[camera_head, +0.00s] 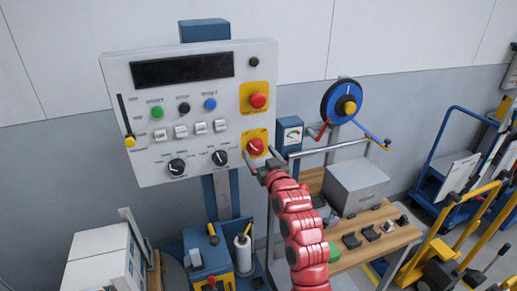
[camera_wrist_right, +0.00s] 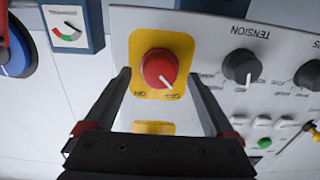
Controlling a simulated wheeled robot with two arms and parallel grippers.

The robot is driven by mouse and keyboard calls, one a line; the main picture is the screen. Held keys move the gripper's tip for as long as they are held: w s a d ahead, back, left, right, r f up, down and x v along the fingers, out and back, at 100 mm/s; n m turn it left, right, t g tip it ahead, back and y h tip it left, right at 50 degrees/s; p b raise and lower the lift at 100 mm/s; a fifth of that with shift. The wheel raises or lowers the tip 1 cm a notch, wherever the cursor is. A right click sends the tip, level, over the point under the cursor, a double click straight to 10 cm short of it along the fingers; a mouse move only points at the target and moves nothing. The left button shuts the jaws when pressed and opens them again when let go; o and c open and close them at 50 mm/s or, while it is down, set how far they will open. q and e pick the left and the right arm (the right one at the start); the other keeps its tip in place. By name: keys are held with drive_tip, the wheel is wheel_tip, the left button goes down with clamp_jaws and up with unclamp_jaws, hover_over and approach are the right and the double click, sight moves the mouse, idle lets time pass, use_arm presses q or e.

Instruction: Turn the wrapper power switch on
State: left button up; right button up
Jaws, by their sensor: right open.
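The power switch is a red rotary knob (camera_head: 255,147) on a yellow plate at the lower right of the white control panel (camera_head: 145,80). In the right wrist view the knob (camera_wrist_right: 158,69) has a white mark pointing to the lower right, towards a small upside-down label that seems to read OFF. Another label sits at the lower left. My right gripper (camera_head: 260,165) is in front of the switch. Its open fingers (camera_wrist_right: 161,76) lie on either side of the knob, with gaps visible. Whether they reach its depth is unclear. My left gripper is not in view.
A red button (camera_head: 258,100) on a yellow plate is above the switch. Black TENSION knob (camera_wrist_right: 241,65) is beside it. A gauge box (camera_head: 288,136) and a blue wheel (camera_head: 342,101) stand to the right. A wooden bench (camera_head: 350,255) with a grey box is below.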

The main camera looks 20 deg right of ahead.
drive_tip(key=shift+w, duration=0.8)
drive_tip(key=c, duration=1.4)
